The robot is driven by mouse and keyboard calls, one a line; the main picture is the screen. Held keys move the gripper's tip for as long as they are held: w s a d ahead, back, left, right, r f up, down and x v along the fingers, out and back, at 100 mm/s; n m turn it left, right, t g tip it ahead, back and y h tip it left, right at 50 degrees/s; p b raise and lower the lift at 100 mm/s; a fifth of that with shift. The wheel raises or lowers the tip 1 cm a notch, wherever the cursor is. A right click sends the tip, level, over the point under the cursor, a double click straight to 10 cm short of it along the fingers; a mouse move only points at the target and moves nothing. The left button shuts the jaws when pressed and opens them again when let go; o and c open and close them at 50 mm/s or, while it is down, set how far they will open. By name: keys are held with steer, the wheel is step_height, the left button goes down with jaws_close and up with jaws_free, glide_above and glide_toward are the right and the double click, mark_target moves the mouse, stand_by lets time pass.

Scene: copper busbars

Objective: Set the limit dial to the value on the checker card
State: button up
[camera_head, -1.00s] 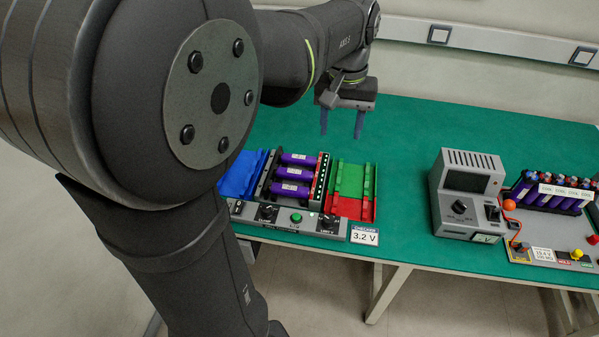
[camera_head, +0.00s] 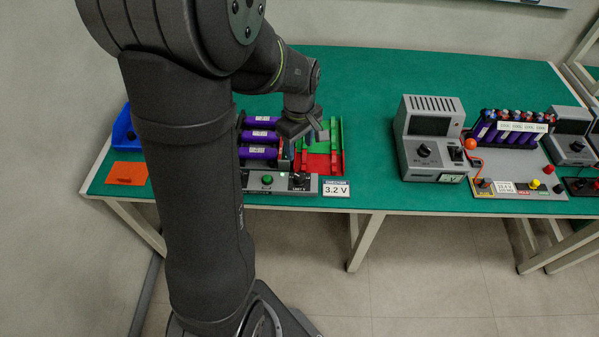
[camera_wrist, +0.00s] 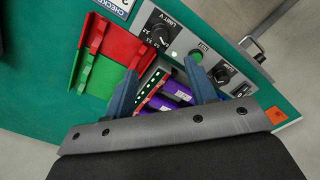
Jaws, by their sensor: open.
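The checker card (camera_head: 336,189) reads 3.2 V and lies at the right end of the checker's front panel; part of it shows at the top of the wrist view (camera_wrist: 119,5). The limit dial (camera_wrist: 162,36) is a dark knob with a printed scale, labelled LIMIT V. It sits near the panel's right end in the head view (camera_head: 300,179). I cannot tell clearly where its pointer stands. My gripper (camera_wrist: 161,68) is open and empty above the checker, its blue fingers apart from the dial. In the head view my gripper (camera_head: 305,140) hangs behind the panel.
Beside the dial are a green button (camera_wrist: 196,55) and another knob (camera_wrist: 222,75). Purple cells (camera_head: 258,137) lie in the checker. Green and red trays (camera_head: 335,145) stand to its right. A grey meter box (camera_head: 430,140) stands farther right, with clear table between.

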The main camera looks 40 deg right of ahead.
mark_target(299, 176)
step_height(299, 176, down, 13)
steer(key=shift+r, duration=0.2)
stand_by(0.3)
steer(key=c, duration=1)
